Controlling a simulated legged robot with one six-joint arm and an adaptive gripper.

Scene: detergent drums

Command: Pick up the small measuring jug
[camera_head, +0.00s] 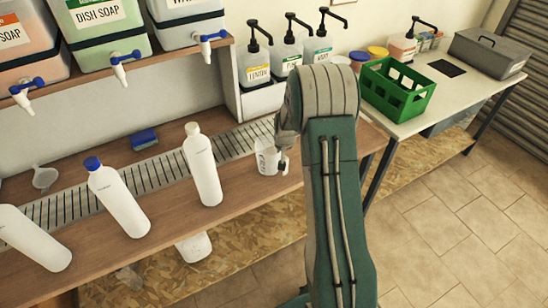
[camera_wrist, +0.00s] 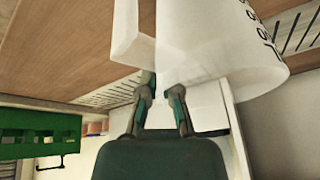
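The small measuring jug (camera_head: 267,157) is white and translucent with dark markings. In the head view it is at the right end of the wooden bench, by the slotted drain strip. My gripper (camera_head: 282,157) is at its right side, partly hidden by my arm. In the wrist view the jug (camera_wrist: 225,50) fills the upper part, with its squared handle at the left. My gripper's two fingers (camera_wrist: 161,96) come close together at the handle side of the jug, with a narrow pale gap between the tips. I cannot tell whether they press on the handle.
White bottles (camera_head: 202,165) stand left of the jug, one with a blue cap (camera_head: 93,163). Pump bottles (camera_head: 288,55) stand behind. A green crate (camera_head: 397,88) and grey toolbox (camera_head: 488,52) are on the right table (camera_head: 430,95). Soap drums with taps (camera_head: 115,60) sit on the shelf above.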

